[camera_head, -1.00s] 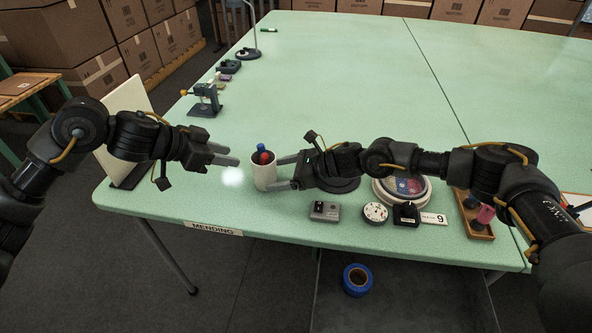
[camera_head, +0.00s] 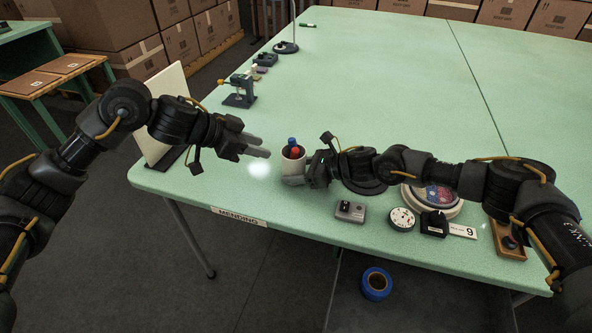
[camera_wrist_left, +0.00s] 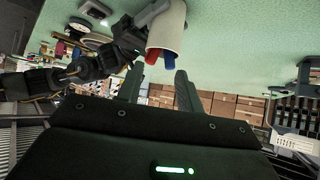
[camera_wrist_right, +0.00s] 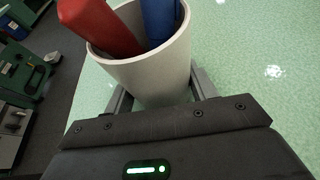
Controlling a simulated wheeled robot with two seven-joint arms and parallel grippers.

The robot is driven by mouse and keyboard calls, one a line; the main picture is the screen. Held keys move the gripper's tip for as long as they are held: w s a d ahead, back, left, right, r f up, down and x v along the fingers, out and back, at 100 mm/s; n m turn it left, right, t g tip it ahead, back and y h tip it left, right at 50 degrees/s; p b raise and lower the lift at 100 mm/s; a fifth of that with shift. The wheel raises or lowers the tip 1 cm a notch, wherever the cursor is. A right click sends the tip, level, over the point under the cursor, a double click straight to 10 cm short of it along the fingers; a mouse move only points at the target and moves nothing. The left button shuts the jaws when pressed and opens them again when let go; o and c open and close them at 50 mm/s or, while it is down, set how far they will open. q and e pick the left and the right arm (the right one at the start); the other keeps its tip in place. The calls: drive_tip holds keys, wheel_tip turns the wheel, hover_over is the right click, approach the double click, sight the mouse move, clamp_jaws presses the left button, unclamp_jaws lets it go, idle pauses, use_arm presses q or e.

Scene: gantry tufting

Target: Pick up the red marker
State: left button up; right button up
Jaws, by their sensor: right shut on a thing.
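The red marker (camera_head: 296,150) stands in a white cup (camera_head: 291,166) beside a blue marker (camera_head: 292,141). My right gripper (camera_head: 297,171) is shut on the cup from the right, near the table's front-left edge. In the right wrist view the red marker (camera_wrist_right: 100,25) leans out over the cup's rim, and the fingers lie on either side of the cup (camera_wrist_right: 150,75). My left gripper (camera_head: 263,147) is open and empty, just left of the cup. In the left wrist view the red marker (camera_wrist_left: 154,56) shows at the cup's mouth, beyond the spread fingertips.
A white upright panel (camera_head: 165,115) stands at the left table edge. A small clamp device (camera_head: 240,92) is behind my left gripper. A grey box (camera_head: 350,211), a round dial (camera_head: 402,219) and a black block (camera_head: 434,223) line the front edge. The table's middle is clear.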

use_arm(q)
drive_tip(key=shift+o, duration=1)
drive_tip(key=s+d+m+t+h, duration=0.1)
drive_tip(key=s+d+t+h, duration=0.25)
drive_tip(key=d, duration=0.35)
drive_tip(key=s+d+m+t+h, duration=0.2)
drive_tip(key=s+d+h, duration=0.15)
drive_tip(key=d, duration=0.35)
drive_tip(key=n+t+y, duration=0.7)
drive_tip(key=n+y, duration=0.2)
drive_tip(key=y, duration=0.1)
approach(293, 156)
drive_tip(key=shift+g, duration=0.25)
drive_tip(key=shift+r+x, duration=0.15)
drive_tip(key=shift+x, duration=1.3)
drive_tip(key=shift+r+x, duration=0.15)
drive_tip(key=shift+x, duration=1.25)
drive_tip(key=shift+r+x, duration=0.15)
drive_tip(key=shift+x, duration=1.3)
drive_tip(key=shift+s, duration=0.1)
